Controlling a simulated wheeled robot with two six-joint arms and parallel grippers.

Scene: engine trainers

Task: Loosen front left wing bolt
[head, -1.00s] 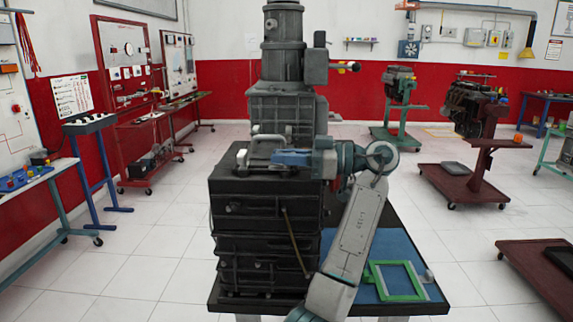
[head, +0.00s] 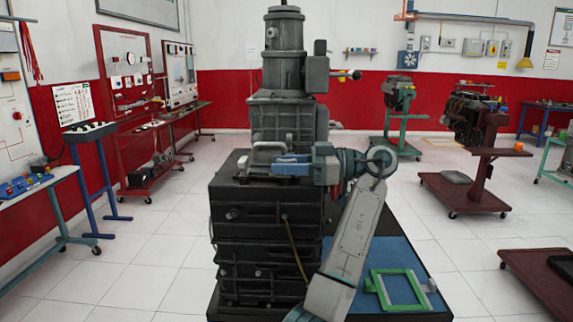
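A black ribbed engine housing (head: 255,218) stands on the table with a grey cylindrical unit (head: 284,75) rising behind it. A light metal handle-like fitting (head: 262,150) sits on top of the housing. My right gripper is not in view.
The table has a blue mat (head: 388,258) with a green frame (head: 400,290) lying on it, right of the housing. A small lever with a dark knob (head: 356,74) sticks out right of the grey unit. Engine stands (head: 472,185) are farther off, with open floor between.

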